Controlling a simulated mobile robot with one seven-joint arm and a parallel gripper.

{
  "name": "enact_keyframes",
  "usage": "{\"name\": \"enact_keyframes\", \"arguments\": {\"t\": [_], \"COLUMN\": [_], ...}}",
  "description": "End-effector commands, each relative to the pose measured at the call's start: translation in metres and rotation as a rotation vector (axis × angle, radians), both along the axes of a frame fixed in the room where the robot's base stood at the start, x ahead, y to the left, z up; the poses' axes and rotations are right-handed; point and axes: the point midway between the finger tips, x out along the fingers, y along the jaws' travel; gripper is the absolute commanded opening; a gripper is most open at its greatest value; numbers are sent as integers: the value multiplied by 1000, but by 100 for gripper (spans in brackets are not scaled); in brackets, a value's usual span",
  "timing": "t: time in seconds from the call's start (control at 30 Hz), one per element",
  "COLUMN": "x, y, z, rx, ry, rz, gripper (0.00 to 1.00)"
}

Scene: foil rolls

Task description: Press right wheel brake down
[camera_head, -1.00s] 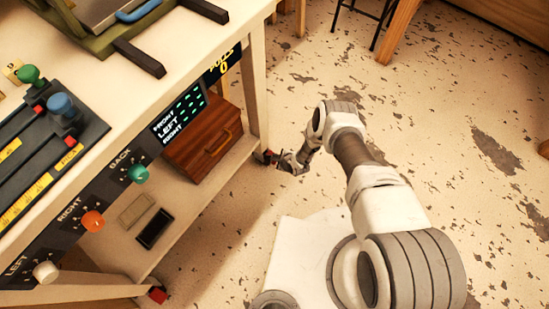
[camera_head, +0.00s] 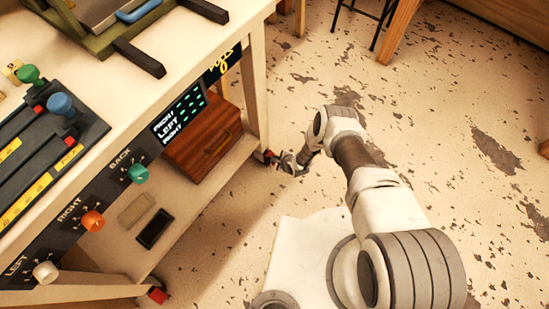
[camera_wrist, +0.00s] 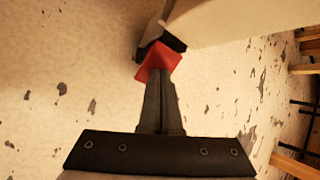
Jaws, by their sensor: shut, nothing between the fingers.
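The red wheel brake (camera_wrist: 158,62) sits on a dark caster at the foot of a pale table leg in the wrist view. In the head view this brake (camera_head: 269,155) is a small red patch at the far leg, partly hidden. My gripper (camera_wrist: 161,76) is shut and empty, its dark fingertips overlapping the near edge of the red brake. They look at or very close to its surface, but I cannot tell if they press on it. In the head view my gripper (camera_head: 279,160) is low beside the leg's foot.
Another red brake (camera_head: 157,294) shows at the near leg. The cart (camera_head: 190,85) carries knobs and a display on its front, with a wooden box (camera_head: 203,140) on its lower shelf. The speckled floor (camera_head: 420,110) to the right is open.

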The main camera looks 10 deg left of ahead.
Motion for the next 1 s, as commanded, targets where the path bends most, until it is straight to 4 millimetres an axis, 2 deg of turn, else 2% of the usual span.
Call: {"name": "enact_keyframes", "arguments": {"t": [0.17, 0.63, 1.0], "x": [1, 1, 1], "y": [0, -1, 0], "z": [3, 31, 33], "rx": [1, 1, 0], "ry": [0, 0, -1], "rz": [-1, -1, 0], "gripper": [0, 0, 0]}}
